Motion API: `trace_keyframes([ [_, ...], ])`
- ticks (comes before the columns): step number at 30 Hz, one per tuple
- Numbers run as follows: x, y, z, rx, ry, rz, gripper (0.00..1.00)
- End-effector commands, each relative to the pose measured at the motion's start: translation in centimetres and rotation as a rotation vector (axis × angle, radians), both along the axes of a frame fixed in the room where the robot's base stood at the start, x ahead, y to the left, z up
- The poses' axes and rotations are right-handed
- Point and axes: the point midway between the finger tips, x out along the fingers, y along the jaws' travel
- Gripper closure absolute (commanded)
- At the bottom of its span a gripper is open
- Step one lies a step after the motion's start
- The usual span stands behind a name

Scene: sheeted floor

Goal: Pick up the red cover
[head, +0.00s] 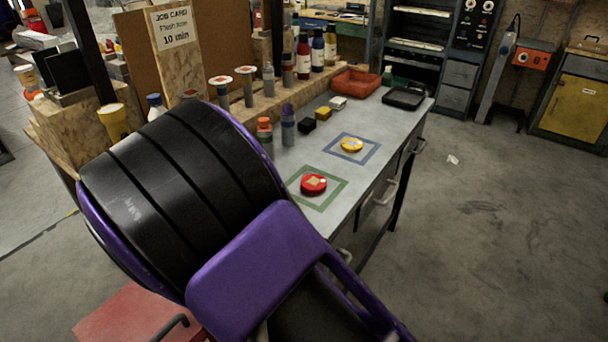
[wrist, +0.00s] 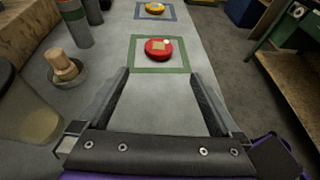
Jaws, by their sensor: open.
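The red cover (head: 313,184) is a round red disc with a tan patch on top. It lies inside a green square outline (head: 331,200) on the grey workbench. It also shows in the wrist view (wrist: 158,49), ahead of my gripper (wrist: 165,78). My gripper's two fingers are wide apart with nothing between them, and the cover is beyond the fingertips. In the head view my purple and black arm hides the gripper and part of the bench.
A yellow disc (head: 351,145) lies in a blue square outline farther along the bench. Bottles (head: 264,135) stand on the bench's left side. A mortar with a wooden pestle (wrist: 64,68) is left of my gripper. An orange tray (head: 355,83) and black tray (head: 403,98) sit at the far end.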

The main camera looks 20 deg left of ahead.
Motion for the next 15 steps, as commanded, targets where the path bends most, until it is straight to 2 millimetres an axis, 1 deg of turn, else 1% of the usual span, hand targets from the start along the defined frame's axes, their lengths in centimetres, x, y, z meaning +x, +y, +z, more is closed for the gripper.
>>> trace_keyframes([
  [2, 0.4, 0.1, -0.5, -0.008, 0.004, 0.010, 0.00],
  [5, 1.6, -0.4, -1.3, -0.011, 0.006, 0.013, 0.00],
  [15, 7.8, -3.2, -4.1, -0.009, 0.005, 0.010, 0.00],
])
